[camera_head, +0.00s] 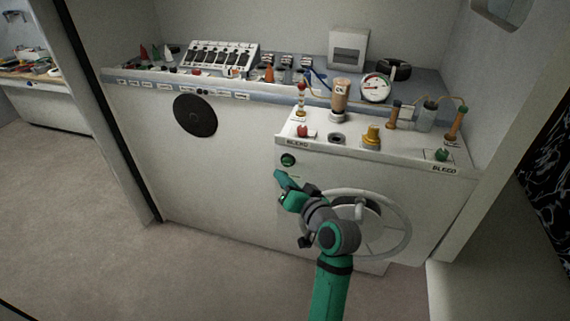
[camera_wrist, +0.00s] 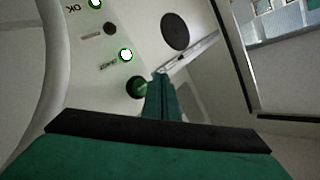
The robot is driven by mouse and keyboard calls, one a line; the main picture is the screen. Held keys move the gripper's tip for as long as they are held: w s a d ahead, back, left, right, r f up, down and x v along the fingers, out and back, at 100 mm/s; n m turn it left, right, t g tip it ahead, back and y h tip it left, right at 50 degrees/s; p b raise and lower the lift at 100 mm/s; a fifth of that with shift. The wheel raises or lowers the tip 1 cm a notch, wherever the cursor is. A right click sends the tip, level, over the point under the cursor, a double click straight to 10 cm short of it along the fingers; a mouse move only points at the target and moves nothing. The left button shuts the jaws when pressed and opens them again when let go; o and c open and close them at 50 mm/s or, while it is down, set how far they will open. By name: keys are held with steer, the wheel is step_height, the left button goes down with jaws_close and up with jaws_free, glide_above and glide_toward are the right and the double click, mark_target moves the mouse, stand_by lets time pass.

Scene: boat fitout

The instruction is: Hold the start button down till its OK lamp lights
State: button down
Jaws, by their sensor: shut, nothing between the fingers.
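In the head view a round green button (camera_head: 288,160) sits on the white front of the cabinet, below its top edge. My gripper (camera_head: 279,174) is shut and empty, its fingertips just below that button. In the wrist view the shut fingertips (camera_wrist: 160,74) are beside a green round button (camera_wrist: 136,87) and cover part of it; I cannot tell whether they touch it. A lamp (camera_wrist: 95,3) at the top edge, beside the letters OK, glows white with a green rim. I cannot read the small labels.
A dark round knob (camera_wrist: 110,28) sits between the lamps. A large handwheel (camera_head: 408,228) stands out from the cabinet front, right of my gripper. The cabinet top (camera_head: 318,146) carries a red button, an orange knob and several fittings. The floor (camera_head: 220,245) at left is clear.

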steer(key=s, duration=0.3)
steer(key=shift+s+a, duration=0.15)
steer(key=shift+a, duration=0.2)
steer(key=s+f+m+h, duration=0.3)
steer(key=s+f+h, duration=0.3)
steer(key=s+f, duration=1.4)
steer(key=s+r+n+h, duration=0.1)
steer(key=s+n, duration=0.4)
steer(key=s, duration=2)
steer(key=shift+s+a+r+t, duration=0.3)
steer(key=shift+a+r+t, duration=0.05)
steer(key=shift+t, duration=0.05)
